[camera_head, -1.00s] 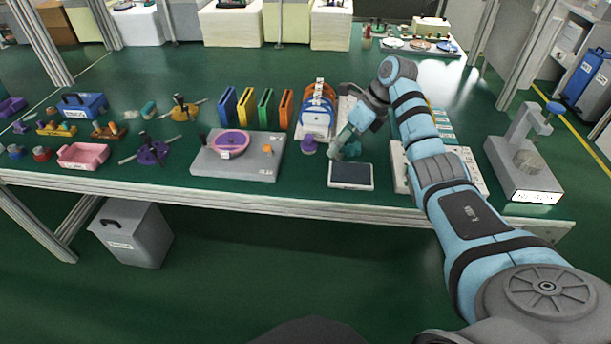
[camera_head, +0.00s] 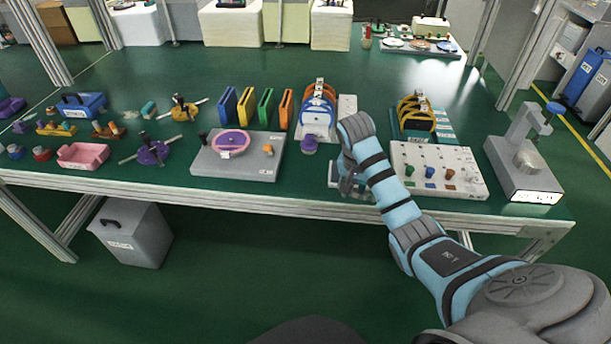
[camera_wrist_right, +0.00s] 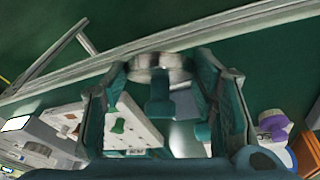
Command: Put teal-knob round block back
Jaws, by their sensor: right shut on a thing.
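In the right wrist view, a round metal block (camera_wrist_right: 163,62) with a teal knob (camera_wrist_right: 158,98) is between the fingers of my right gripper (camera_wrist_right: 160,78), which is shut on it. In the head view, my right gripper (camera_head: 350,184) is low over the front of the bench, largely hidden by its own arm; the block cannot be made out there. A white board (camera_head: 470,182) with green, blue and orange knobs is just right of the gripper; it also shows in the wrist view (camera_wrist_right: 140,122). My left gripper is out of view.
A grey stand with a blue knob (camera_head: 520,165) is right of the board. A purple-knobbed piece (camera_head: 309,144) and a grey plate with a pink ring (camera_head: 215,168) are to the left.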

